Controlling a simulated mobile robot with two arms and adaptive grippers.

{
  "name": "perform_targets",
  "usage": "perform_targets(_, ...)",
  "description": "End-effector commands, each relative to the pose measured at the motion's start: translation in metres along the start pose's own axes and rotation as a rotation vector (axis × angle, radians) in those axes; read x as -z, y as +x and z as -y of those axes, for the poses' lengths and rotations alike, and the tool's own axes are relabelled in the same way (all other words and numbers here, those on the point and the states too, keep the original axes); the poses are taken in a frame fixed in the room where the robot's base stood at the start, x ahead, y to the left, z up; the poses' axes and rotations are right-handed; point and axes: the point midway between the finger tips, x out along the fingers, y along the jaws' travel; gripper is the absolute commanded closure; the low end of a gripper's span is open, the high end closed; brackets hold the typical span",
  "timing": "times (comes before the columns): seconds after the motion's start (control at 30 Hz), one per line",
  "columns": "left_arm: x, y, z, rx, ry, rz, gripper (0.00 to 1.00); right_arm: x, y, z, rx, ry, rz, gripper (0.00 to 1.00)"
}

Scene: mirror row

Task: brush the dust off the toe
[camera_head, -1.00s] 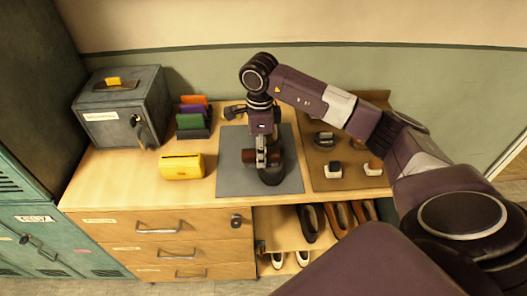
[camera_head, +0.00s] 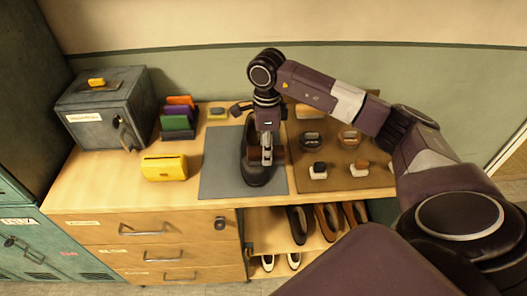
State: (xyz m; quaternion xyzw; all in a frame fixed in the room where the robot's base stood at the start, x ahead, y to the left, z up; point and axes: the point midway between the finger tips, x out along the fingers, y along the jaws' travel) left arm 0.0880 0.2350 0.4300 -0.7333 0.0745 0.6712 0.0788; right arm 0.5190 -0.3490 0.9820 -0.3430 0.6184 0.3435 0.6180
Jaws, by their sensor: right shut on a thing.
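A dark shoe (camera_head: 258,178) lies on the grey mat (camera_head: 218,178) on the wooden cabinet top, its rounded end towards me. My right gripper (camera_head: 266,152) points down over the shoe and hides part of it. It is shut on a small brown thing, seemingly a brush (camera_head: 278,157), right above the shoe. I cannot tell whether the brush touches the shoe. Dust on the toe is too small to make out. My left gripper is not in view.
A brown board (camera_head: 340,146) to the right carries several small brushes and round tins. On the left are a yellow block (camera_head: 164,168), a rack of coloured pads (camera_head: 178,120) and a grey metal box (camera_head: 98,110). Shoes (camera_head: 328,222) stand on the open shelf below.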

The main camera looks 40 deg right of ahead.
Motion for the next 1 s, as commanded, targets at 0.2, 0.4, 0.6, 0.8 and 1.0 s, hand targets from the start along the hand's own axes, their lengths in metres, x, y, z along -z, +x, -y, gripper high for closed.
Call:
perform_targets(0.2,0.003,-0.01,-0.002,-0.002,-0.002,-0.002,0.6,0.005,-0.025,0.002,0.004,0.003,0.001,0.93)
perform_targets(0.4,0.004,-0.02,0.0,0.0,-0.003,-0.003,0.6,0.009,-0.041,0.001,0.001,0.007,-0.001,0.93)
perform_targets(0.6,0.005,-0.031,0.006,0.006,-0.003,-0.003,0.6,0.014,-0.059,0.002,0.001,0.012,-0.001,0.93)
perform_targets(0.8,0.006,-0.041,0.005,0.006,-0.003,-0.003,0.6,0.017,-0.076,0.002,0.001,0.015,0.0,0.93)
perform_targets(1.0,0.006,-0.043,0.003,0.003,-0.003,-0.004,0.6,0.019,-0.081,0.002,0.0,0.016,0.0,0.93)
